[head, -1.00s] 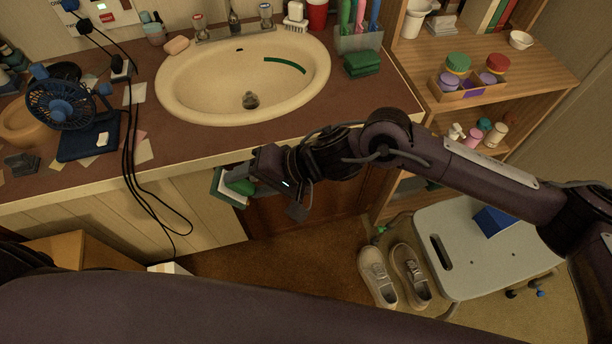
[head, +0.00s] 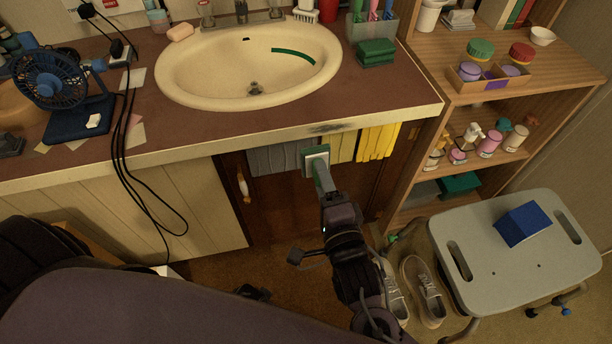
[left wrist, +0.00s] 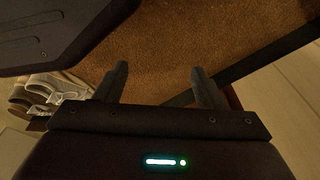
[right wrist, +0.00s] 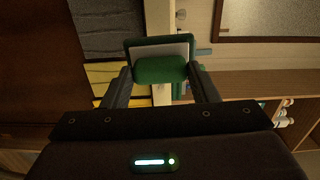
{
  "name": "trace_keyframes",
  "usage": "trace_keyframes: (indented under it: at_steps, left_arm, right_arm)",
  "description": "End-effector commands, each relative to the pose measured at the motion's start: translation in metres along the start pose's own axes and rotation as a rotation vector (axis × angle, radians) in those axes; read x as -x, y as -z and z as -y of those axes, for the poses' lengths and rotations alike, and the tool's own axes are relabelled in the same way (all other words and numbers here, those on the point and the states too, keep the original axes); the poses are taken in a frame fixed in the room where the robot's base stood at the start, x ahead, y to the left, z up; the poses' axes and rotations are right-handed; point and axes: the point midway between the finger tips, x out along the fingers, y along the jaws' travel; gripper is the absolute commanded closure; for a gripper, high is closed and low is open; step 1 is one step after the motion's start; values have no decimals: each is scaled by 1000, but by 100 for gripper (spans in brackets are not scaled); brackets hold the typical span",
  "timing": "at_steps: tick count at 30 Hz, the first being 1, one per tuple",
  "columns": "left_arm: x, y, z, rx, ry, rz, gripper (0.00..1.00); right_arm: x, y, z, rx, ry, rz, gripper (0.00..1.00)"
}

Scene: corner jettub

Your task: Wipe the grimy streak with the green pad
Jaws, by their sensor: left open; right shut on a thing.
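My right gripper (head: 325,192) is shut on the green pad (head: 316,160), just below and left of the streak. The pad appears apart from the streak. In the right wrist view, the pad's green grip (right wrist: 160,70) sits between the fingers of my right gripper (right wrist: 162,82), with a pale and dark green plate beyond it. My left gripper (left wrist: 160,85) is open and empty over brown floor in the left wrist view.
Grey and yellow towels (head: 377,142) hang under the counter edge. Green sponges (head: 376,52) and a sink (head: 170,70) with a green mark inside are above. A wooden shelf (head: 450,90), a grey stool (head: 480,240) and shoes (head: 425,290) are at right. Black cords (head: 120,150) hang at left.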

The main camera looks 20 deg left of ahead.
Motion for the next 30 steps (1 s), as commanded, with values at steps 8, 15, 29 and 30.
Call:
trace_keyframes:
  at_steps: [8, 15, 29, 30]
  left_arm:
    - [3, 12, -1, -1, -1, -4, 37]
    - [17, 30, -4, -5, -8, -4, 37]
    - [36, 44, -8, -14, -17, 6, 37]
    - [36, 44, -8, -14, -17, 7, 37]
  right_arm:
    - [-15, 3, -4, 1, 9, -14, 75]
    - [-40, 3, -3, 1, 9, -13, 75]
    - [-58, 4, -2, 0, 6, -12, 75]
    - [-58, 4, -2, 0, 6, -12, 75]
